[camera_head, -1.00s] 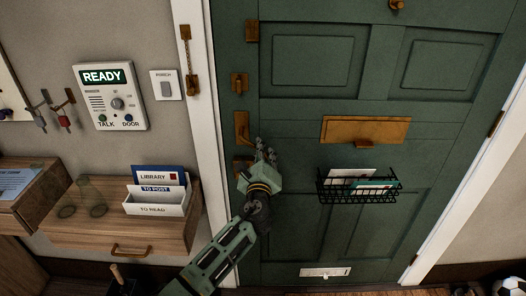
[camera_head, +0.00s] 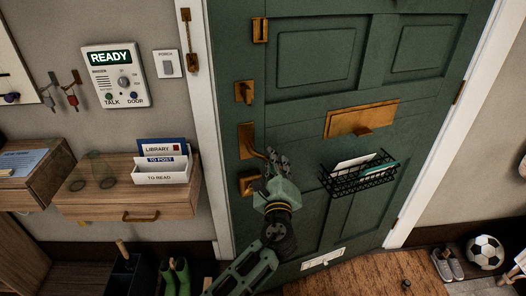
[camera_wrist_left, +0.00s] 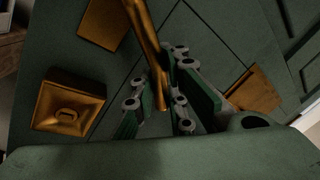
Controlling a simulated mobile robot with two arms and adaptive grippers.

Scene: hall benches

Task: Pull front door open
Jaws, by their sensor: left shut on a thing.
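The green front door (camera_head: 310,130) stands slightly ajar, its left side swung toward me and its hinges on the right. Its brass lever handle (camera_head: 248,140) is on the left side. My left gripper (camera_head: 277,160) is at the free end of the lever and shut on it. In the left wrist view the brass handle (camera_wrist_left: 146,40) runs down between the fingers of my left gripper (camera_wrist_left: 160,98). The fingers partly hide the lever's end in the head view. My right gripper is out of view.
A brass lock (camera_head: 247,182) sits below the handle, and a black wire basket (camera_head: 345,182) with letters hangs on the door. A drawer shelf (camera_head: 110,203) is on the left wall. A doormat (camera_head: 375,272), green boots (camera_head: 177,278) and a football (camera_head: 485,252) are on the floor.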

